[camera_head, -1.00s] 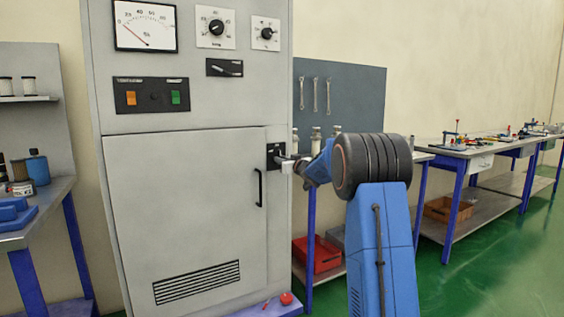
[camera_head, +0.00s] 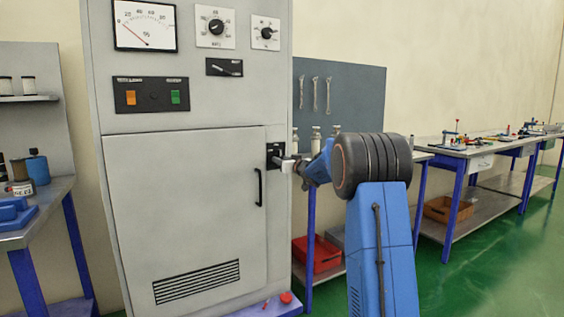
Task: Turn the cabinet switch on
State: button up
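The grey cabinet (camera_head: 190,180) stands at the left centre with its door closed. A black switch plate (camera_head: 276,149) sits on its front, right of the door's upper edge. My gripper (camera_head: 285,162) is at this plate, and the switch lever is hidden or too small to make out behind it. I cannot tell whether the fingers are open or shut, or whether they touch the switch. Higher on the cabinet is a black plate with a slanted handle (camera_head: 225,68).
The cabinet also carries a dial gauge (camera_head: 145,27), two knobs (camera_head: 216,27) and a panel with orange and green buttons (camera_head: 152,95). A black door handle (camera_head: 259,188) is just below my gripper. Workbenches stand left (camera_head: 40,212) and right (camera_head: 478,150). A red bin (camera_head: 318,256) is low behind my arm.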

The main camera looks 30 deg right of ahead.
jog(key=s, duration=1.7)
jog(key=shift+s+d, duration=0.2)
jog(key=shift+d, duration=0.1)
jog(key=s+a+f+m+g+h, duration=0.1)
jog(key=s+a+g+h, duration=0.1)
jog(key=s+a, duration=0.45)
jog(key=s+a+f+m+g+h, duration=0.2)
jog(key=s+a+g+h, duration=0.1)
jog(key=s, duration=0.6)
jog(key=s+a+f+n+g+y, duration=0.1)
jog(key=s+a+f+g, duration=0.1)
jog(key=s+a+f, duration=0.4)
jog(key=s+a+f+n+g+y, duration=0.1)
jog(key=s+a+f, duration=0.5)
jog(key=s, duration=1.1)
jog(key=s+a+f+g+y, duration=0.2)
jog(key=s+a+f+g, duration=0.3)
jog(key=s, duration=0.7)
jog(key=shift+a+f+n, duration=0.4)
jog(key=shift+a+f, duration=0.1)
jog(key=shift+f, duration=0.3)
